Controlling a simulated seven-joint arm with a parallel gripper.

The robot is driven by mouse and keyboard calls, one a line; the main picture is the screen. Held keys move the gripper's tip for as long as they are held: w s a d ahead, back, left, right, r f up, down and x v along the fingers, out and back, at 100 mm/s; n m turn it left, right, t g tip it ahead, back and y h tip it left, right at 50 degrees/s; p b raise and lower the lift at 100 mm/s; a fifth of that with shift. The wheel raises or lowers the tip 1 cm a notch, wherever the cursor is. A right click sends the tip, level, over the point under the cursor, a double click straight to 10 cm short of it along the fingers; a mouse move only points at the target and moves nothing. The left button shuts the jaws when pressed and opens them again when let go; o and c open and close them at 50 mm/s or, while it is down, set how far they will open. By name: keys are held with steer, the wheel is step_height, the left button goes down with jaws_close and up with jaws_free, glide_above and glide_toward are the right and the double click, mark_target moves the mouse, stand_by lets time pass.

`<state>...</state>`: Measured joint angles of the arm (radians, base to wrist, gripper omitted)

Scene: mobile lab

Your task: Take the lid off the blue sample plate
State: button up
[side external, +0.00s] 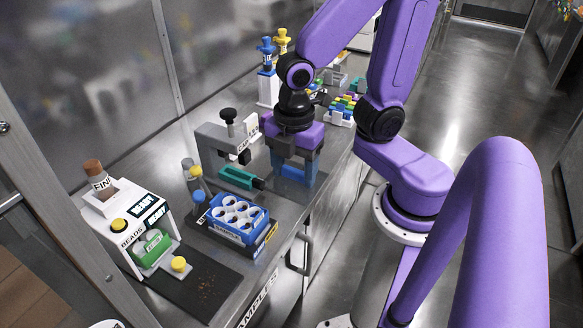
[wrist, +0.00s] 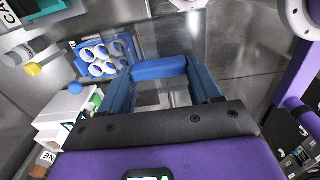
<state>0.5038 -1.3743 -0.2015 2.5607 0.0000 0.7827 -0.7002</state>
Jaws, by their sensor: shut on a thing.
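The blue sample plate (side external: 232,237) sits on the bench with several round white wells facing up and uncovered. It also shows in the wrist view (wrist: 124,70), up and left of my fingers. My gripper (side external: 297,172) is over the bench, right of the plate and clear of it. In the wrist view my gripper (wrist: 160,75) has its two blue fingers shut on a blue bar (wrist: 160,67), which looks like the lid's handle. A see-through panel seems to extend around the bar, but its edges are hard to make out.
A grey press-like device (side external: 226,140) and a green block (side external: 237,177) stand left of my gripper. A white bead dispenser (side external: 122,212) and dark mat (side external: 205,283) are at the front left. Coloured racks (side external: 342,108) stand behind. The bench's front edge runs close by.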

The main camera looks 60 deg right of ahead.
mark_target(294, 172)
steer(key=shift+r, duration=2)
steer(key=shift+r, duration=0.55)
steer(key=w+d+r+m, duration=0.4)
steer(key=w+d+m, duration=0.3)
steer(key=w+m, duration=0.15)
steer(key=w+d+m, duration=0.3)
steer(key=d+m, duration=0.2)
steer(key=d, duration=0.2)
steer(key=w+d+m, duration=0.3)
steer(key=d+m, duration=0.1)
steer(key=d, duration=0.4)
steer(key=shift+m, duration=0.25)
steer(key=shift+f, duration=14.35)
